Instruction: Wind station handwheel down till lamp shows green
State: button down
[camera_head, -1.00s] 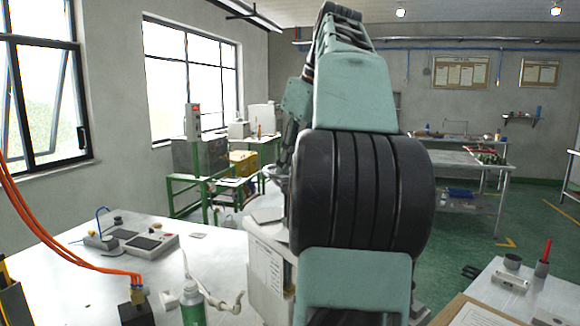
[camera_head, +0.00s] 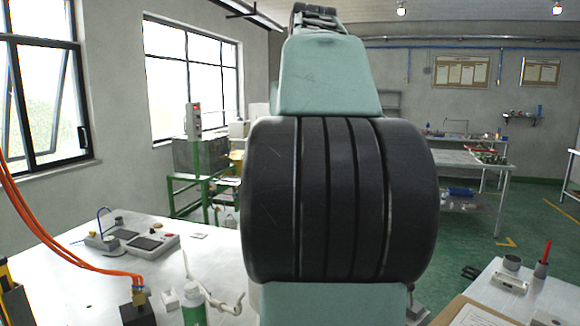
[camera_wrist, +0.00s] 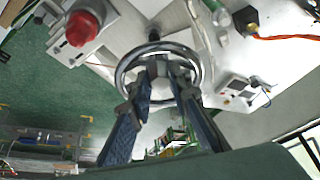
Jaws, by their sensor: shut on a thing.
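The handwheel (camera_wrist: 126,76) is a shiny chrome ring with a hub at its middle, seen in the wrist view. My gripper (camera_wrist: 160,82) reaches up from the bottom of that view with both fingers at the wheel and is shut on it. The exact contact point, at hub or rim, is hard to tell. In the head view my arm covers the wheel and the gripper. I cannot make out a station lamp lit green. A red round knob (camera_wrist: 82,28) on a pale housing stands left of the wheel in the wrist view.
A pale table (camera_head: 75,285) at left holds a green bottle (camera_head: 193,308), a grey device (camera_head: 150,246) and orange cables (camera_head: 60,250). A second table (camera_head: 555,295) with a clipboard (camera_head: 480,314) stands at right. Green floor is open behind it.

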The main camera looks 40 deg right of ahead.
jog(key=m+p, duration=0.1)
jog(key=m, duration=0.1)
jog(key=m+g+h+p, duration=0.1)
jog(key=m, duration=0.2)
jog(key=shift+w+a+r+h+p, duration=0.2)
jog(key=shift+h+p, duration=0.1)
jog(key=m+g+p, duration=0.1)
jog(key=m, duration=0.1)
jog(key=m+p, duration=0.1)
jog(key=m, duration=0.1)
jog(key=shift+m+g+h, duration=0.3)
jog(key=shift+g+h, duration=0.1)
jog(key=shift+w+f+m+g+p, duration=0.1)
jog(key=shift+m+g+p, duration=0.5)
jog(key=shift+m, duration=0.5)
jog(key=c, duration=2)
grip_release()
jog(key=shift+c, duration=0.2)
jog(key=v, duration=1.2)
